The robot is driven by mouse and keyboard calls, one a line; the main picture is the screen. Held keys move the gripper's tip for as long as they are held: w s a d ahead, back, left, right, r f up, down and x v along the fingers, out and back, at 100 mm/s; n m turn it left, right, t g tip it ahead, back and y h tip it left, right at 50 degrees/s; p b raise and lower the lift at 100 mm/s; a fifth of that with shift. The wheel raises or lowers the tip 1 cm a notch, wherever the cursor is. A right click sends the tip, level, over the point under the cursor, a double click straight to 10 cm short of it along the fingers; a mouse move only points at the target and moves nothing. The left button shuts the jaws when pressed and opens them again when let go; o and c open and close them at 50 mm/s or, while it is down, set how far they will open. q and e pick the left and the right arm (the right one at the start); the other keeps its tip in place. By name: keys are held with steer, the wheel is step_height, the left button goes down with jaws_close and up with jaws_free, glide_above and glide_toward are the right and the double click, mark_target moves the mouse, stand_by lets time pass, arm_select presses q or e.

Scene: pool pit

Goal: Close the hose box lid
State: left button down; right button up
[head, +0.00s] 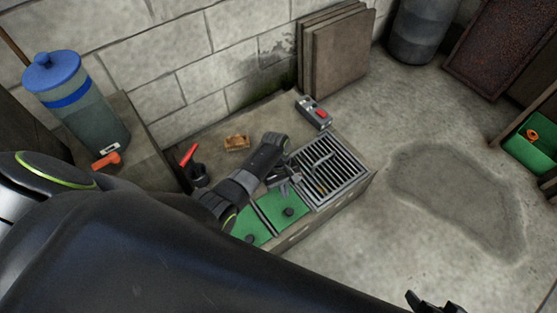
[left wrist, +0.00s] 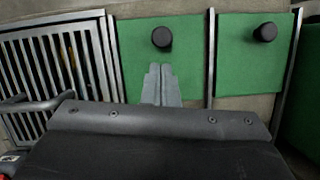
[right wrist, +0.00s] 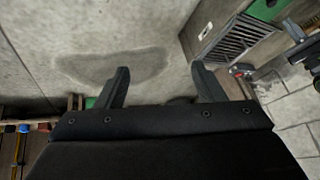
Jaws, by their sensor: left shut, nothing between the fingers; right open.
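No part is plainly marked as the hose box or its lid. A low bench holds two green panels with black knobs, the nearer-to-grate one (head: 285,205) and the outer one (head: 250,232). Both lie flat between metal rails; they also show in the left wrist view (left wrist: 190,65) (left wrist: 250,75). A barred metal grate (head: 335,172) with a handle lies beside them. My left gripper (head: 284,188) is shut and empty, its fingertips over the panel nearer the grate; contact is unclear. My right gripper (right wrist: 165,80) is open and empty above the floor; only its dark tip (head: 432,303) shows in the head view.
A green-lined box (head: 535,155) with an orange item inside stands on the floor at right. A grey-red device (head: 315,112), a brown block (head: 237,142) and a blue-lidded jug (head: 75,100) are near the wall. The floor around a damp patch (head: 455,195) is clear.

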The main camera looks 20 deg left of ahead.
arm_select(q)
steer(key=p+v, duration=0.5)
steer(key=v, duration=0.7)
arm_select(e)
steer(key=s+d+f+g, duration=0.1)
steer(key=s+f+g, duration=0.2)
steer(key=f, duration=0.3)
steer(key=shift+s+d+g+h, duration=0.15)
steer(key=shift+s+g+h, duration=0.25)
steer(key=shift+s, duration=0.1)
